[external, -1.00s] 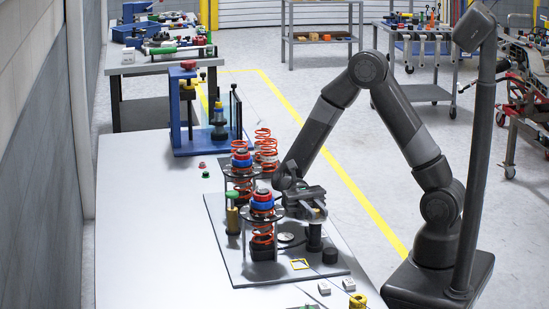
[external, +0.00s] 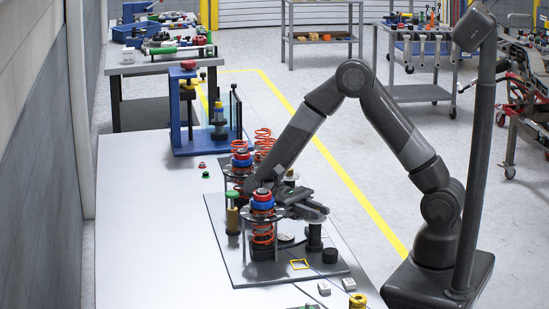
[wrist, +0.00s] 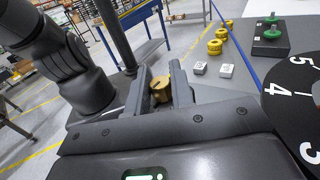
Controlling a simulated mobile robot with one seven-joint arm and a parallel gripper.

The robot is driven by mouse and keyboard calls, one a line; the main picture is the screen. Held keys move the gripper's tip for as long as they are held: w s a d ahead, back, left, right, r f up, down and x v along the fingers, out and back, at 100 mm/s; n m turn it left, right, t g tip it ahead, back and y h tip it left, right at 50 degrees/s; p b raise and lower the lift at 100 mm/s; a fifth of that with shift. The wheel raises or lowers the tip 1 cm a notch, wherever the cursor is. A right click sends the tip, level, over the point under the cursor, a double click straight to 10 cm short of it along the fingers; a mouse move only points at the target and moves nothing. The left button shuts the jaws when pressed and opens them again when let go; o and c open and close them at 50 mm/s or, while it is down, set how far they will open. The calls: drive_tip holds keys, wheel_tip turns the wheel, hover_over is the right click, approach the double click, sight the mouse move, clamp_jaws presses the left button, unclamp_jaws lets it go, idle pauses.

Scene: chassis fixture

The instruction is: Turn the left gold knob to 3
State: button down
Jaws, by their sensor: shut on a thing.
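In the wrist view, a gold knob (wrist: 160,90) sits between the two fingers of my gripper (wrist: 162,92), which are closed on it. A black dial disc (wrist: 300,88) with white numbers 5, 4 and 3 fills the right edge, beside the fingers. In the external view, my gripper (external: 312,209) is low over the grey fixture plate, close to the front spring assembly (external: 263,232) with its red and blue top. The arm and gripper hide the held knob there, so I cannot tell from that view which knob it is.
A second spring assembly (external: 241,170) stands behind. A green-topped post (external: 232,213) is left of the front spring. White cubes (wrist: 199,68), yellow rings (wrist: 222,32) and a green-knobbed block (wrist: 271,38) lie nearby. The table's left side is clear.

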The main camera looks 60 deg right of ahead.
drive_tip(key=c, duration=1.3)
unclamp_jaws()
drive_tip(key=shift+r, duration=0.1)
drive_tip(key=shift+r, duration=0.25)
wheel_tip(320, 180, up, 3)
drive_tip(key=shift+f, duration=0.1)
drive_tip(key=shift+w+d+r, duration=0.1)
drive_tip(key=shift+d+r, duration=0.8)
drive_tip(key=shift+d, duration=0.2)
drive_tip(key=d+r, duration=0.5)
drive_tip(key=d, duration=0.4)
drive_tip(key=shift+w+d+r, duration=0.2)
drive_tip(key=shift+w+r, duration=0.1)
